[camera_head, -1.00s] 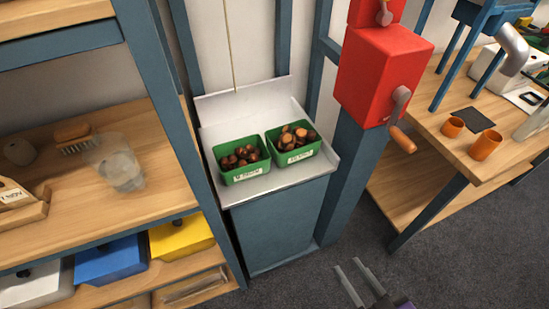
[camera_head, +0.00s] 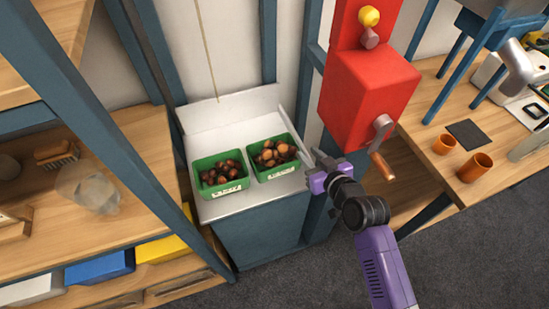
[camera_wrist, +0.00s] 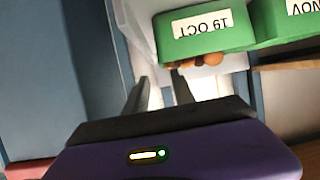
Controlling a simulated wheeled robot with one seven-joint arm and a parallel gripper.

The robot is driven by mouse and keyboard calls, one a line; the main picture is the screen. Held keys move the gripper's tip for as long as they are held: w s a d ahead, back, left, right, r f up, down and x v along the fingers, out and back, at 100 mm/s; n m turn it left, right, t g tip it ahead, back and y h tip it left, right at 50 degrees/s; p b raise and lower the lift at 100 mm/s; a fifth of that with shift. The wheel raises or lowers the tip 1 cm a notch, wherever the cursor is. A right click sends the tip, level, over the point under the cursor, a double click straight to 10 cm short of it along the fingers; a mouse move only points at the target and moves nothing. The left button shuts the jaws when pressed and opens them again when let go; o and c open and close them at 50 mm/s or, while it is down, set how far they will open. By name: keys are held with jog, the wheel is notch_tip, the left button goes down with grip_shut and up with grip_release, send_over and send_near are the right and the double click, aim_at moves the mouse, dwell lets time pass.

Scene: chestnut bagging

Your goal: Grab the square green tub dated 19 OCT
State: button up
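Two square green tubs of chestnuts stand side by side on a white shelf. The tub labelled 19 OCT in the wrist view (camera_wrist: 240,30) appears upside down there. It matches the right tub in the head view (camera_head: 265,177), where its label is too small to read. The other tub (camera_head: 206,193) stands to its left; its label partly shows NOV in the wrist view (camera_wrist: 264,22). My gripper (camera_head: 318,160) is to the right of the 19 OCT tub, apart from it. In the wrist view its two dark fingers (camera_wrist: 160,88) are spread with nothing gripped.
A red box with a crank (camera_head: 365,95) is close to my gripper, above and right. The white shelf (camera_head: 225,208) has a raised back. A wooden shelf unit (camera_head: 130,190) is on the left, and a wooden table with orange cups (camera_head: 475,167) on the right.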

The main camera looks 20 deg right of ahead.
aim_at(296, 144)
jog(key=shift+f+p+x, duration=0.1)
jog(key=shift+p+x, duration=0.2)
jog(key=shift+x, duration=1.75)
jog(key=shift+f+p+x, duration=0.15)
jog(key=shift+p+x, duration=0.1)
jog(key=shift+x, duration=1.85)
jog(key=shift+s+a, duration=0.1)
jog(key=shift+a, duration=0.05)
grip_shut()
